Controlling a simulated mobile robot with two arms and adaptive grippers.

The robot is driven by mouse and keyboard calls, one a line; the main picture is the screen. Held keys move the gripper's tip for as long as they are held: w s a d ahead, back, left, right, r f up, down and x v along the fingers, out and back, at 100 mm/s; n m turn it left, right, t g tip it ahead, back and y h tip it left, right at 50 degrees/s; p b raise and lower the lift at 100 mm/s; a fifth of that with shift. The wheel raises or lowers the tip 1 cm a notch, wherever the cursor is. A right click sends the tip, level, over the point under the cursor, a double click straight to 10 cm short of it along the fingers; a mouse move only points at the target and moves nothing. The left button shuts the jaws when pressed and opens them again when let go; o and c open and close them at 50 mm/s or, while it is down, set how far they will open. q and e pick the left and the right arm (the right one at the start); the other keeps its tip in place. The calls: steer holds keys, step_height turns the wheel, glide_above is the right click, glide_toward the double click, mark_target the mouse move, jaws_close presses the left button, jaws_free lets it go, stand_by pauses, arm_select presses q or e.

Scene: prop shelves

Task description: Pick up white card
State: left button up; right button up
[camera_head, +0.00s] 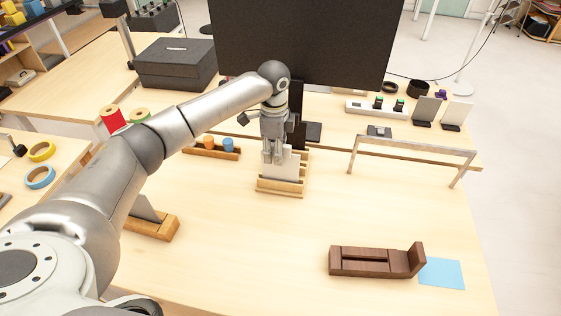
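A white card (291,166) stands upright in a slotted light-wood rack (281,187) near the middle of the table. My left gripper (273,160) points down at the rack, right beside the card's left edge in the picture. Its fingers overlap the card's left side in this view. I cannot tell whether they are closed on it or only next to it. My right gripper is not in view.
A dark wooden holder (372,264) and a blue sheet (441,273) lie at the front right. A metal bar frame (412,147) stands at right. A black monitor (305,45) is behind the gripper. The table's middle right is clear.

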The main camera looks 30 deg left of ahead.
mark_target(280, 167)
arm_select(q)
steer(key=shift+a+f+p, duration=0.1)
steer(key=shift+f+p, duration=0.25)
steer(key=shift+f, duration=1.5)
jaws_close()
